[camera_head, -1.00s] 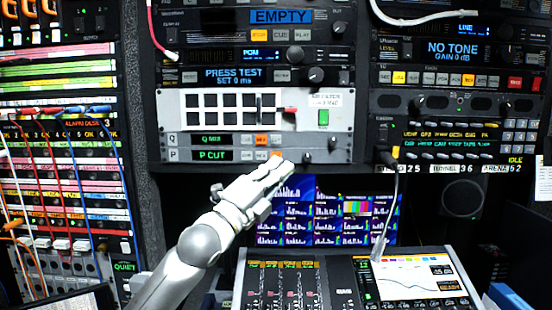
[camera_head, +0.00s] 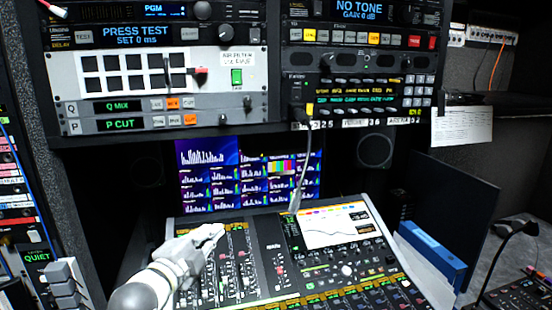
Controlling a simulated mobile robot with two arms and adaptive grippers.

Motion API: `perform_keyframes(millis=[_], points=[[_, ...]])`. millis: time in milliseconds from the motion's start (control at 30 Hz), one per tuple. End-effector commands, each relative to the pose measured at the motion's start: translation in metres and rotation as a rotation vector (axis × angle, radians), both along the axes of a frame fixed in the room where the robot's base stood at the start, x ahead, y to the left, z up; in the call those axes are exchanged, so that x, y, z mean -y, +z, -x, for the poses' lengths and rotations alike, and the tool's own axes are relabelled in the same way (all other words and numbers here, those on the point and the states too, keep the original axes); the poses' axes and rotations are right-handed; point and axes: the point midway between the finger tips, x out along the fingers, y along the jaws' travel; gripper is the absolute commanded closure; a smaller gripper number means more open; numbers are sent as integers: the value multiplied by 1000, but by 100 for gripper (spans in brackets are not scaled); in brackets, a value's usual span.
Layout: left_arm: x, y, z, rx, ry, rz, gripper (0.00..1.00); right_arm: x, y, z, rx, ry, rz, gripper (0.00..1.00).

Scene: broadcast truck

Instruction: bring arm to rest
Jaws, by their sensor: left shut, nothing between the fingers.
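My left gripper (camera_head: 212,236) is shut and empty. It shows at the lower left of the head view, over the upper left part of the mixing console (camera_head: 262,262). The light grey arm comes in from the bottom left edge. I cannot tell whether the fingertips touch the console or hang above it. My right gripper is not in the picture.
A rack of audio units (camera_head: 160,128) stands above and behind the console. A blue box (camera_head: 432,252) lies right of the console. A dark panel (camera_head: 452,205) stands behind it.

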Motion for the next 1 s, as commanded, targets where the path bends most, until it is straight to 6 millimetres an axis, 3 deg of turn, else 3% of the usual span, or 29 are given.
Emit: perform_keyframes(millis=[33, 200, 433, 600, 900, 933, 1000], points=[[2, -33, 15, -97, 16, 58, 100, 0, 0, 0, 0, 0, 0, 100], [0, -129, 72, -411, 128, 257, 100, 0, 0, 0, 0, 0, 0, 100], [-12, -231, 178, -806, 381, 512, 100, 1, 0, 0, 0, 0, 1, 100], [-24, -276, 257, -1021, 601, 652, 100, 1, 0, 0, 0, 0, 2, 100], [-40, -309, 367, -1245, 943, 800, 100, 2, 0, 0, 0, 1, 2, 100], [-41, -311, 378, -1263, 978, 811, 100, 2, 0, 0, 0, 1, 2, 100], [-40, -333, 368, -1263, 975, 805, 100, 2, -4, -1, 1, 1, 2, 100]])
